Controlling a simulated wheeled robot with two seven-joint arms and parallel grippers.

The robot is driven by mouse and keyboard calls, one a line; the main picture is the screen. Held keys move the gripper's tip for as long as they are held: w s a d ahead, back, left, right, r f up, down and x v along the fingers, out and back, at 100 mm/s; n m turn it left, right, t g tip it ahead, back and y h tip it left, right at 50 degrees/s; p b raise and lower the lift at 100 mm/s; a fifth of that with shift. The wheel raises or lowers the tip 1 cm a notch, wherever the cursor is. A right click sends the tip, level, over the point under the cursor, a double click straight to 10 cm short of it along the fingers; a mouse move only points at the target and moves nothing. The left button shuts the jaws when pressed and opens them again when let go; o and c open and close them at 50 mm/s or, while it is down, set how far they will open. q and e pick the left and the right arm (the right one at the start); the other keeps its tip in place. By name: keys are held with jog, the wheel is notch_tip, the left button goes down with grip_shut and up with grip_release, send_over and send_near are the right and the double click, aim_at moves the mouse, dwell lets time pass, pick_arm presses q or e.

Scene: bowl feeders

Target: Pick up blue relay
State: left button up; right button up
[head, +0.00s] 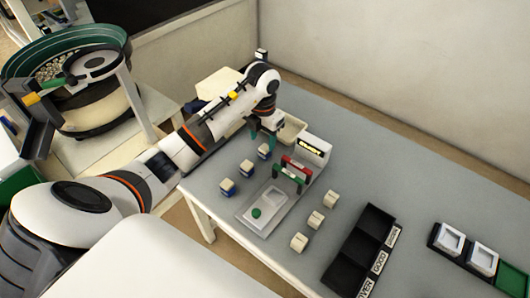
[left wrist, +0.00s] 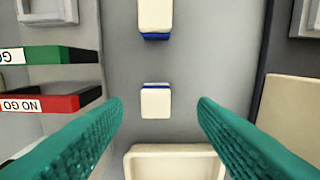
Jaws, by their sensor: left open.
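Several relays with cream tops stand on the grey table. Three have blue bases, in a row left of the test fixture in the head view: a near one (head: 227,186), a middle one (head: 247,168) and a far one (head: 264,151). My left gripper (head: 264,137) is open and empty over the far end of this row. In the left wrist view one blue relay (left wrist: 155,102) shows between the two teal fingers (left wrist: 161,104), apart from both. A second blue relay (left wrist: 155,18) is at the top edge. My right gripper is not in view.
The test fixture (head: 256,228) has red and green GO/NO GO bars (head: 296,168). A cream bin (head: 292,131) sits close to the gripper; its rim shows in the wrist view (left wrist: 174,149). Three cream relays (head: 315,220), a black tray (head: 345,262) and a bowl feeder (head: 95,112) stand around.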

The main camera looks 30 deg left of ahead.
aim_at(265, 147)
pick_arm(q)
jog(key=f, duration=0.5)
jog(key=shift+w+d+f+p, duration=0.15)
jog(key=shift+d+f+p, duration=0.15)
jog(key=shift+f, duration=0.1)
